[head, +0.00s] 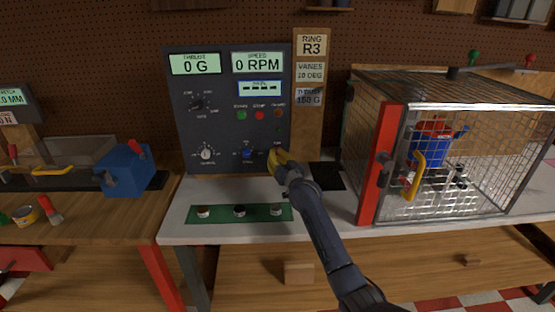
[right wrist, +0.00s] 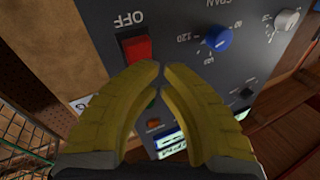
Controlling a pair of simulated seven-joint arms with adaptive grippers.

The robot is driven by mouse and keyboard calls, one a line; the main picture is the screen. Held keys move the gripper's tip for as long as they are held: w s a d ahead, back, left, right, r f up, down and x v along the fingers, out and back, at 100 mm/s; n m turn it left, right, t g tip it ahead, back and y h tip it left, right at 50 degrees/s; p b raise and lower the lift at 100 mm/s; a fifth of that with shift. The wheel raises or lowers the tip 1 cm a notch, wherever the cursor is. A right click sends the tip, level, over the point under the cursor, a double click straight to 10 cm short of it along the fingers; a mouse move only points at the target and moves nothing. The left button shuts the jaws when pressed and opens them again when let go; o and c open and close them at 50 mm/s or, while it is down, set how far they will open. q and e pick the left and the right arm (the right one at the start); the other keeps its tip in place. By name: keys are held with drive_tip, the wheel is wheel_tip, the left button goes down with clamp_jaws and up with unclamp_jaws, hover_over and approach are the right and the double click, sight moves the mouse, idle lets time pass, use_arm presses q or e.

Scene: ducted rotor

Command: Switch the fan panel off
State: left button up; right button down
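The dark fan panel (head: 225,130) stands upright at the back of the white bench, its screens reading 0 G and 0 RPM. In the right wrist view, a red switch (right wrist: 136,50) sits on the panel (right wrist: 190,80) beside the word OFF. My right gripper (head: 278,155) is at the panel's lower right corner and hides that area in the head view. Its yellow fingers are shut with nothing between them; the tips (right wrist: 163,66) appear beside the red switch. I cannot tell whether they touch it. My left gripper is not in view.
A wire cage (head: 470,165) with a red front post holds a blue and red rotor at the right. A green strip (head: 222,214) with several small parts lies before the panel. A blue box (head: 127,170) stands on the left bench.

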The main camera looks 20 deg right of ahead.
drive_tip(key=shift+w+d+f, duration=0.1)
drive_tip(key=shift+w+f, duration=0.1)
drive_tip(key=shift+w, duration=0.3)
drive_tip(key=shift+w+d+f, duration=0.1)
drive_tip(key=shift+w+f, duration=0.1)
drive_tip(key=shift+w, duration=0.25)
idle(1.9)
drive_tip(key=shift+w+f, duration=0.1)
drive_tip(key=shift+f, duration=0.2)
idle(0.5)
drive_tip(key=shift+a, duration=0.1)
drive_tip(key=shift+s+a+r, duration=0.15)
drive_tip(key=shift+s+r, duration=0.1)
drive_tip(key=shift+s, duration=0.25)
drive_tip(key=shift+s+a+r, duration=0.1)
drive_tip(key=shift+s+r, duration=0.15)
drive_tip(key=shift+s, duration=0.2)
drive_tip(key=shift+s+r, duration=0.1)
drive_tip(key=shift+s, duration=0.05)
drive_tip(key=shift+s+a+r, duration=0.15)
drive_tip(key=shift+s+r, duration=0.2)
drive_tip(key=shift+s, duration=0.35)
drive_tip(key=shift+s+a+r, duration=0.1)
drive_tip(key=shift+s+r, duration=0.25)
drive_tip(key=shift+s, duration=0.35)
drive_tip(key=shift+s+a+r, duration=0.15)
drive_tip(key=shift+s+r, duration=0.2)
drive_tip(key=shift+s, duration=0.35)
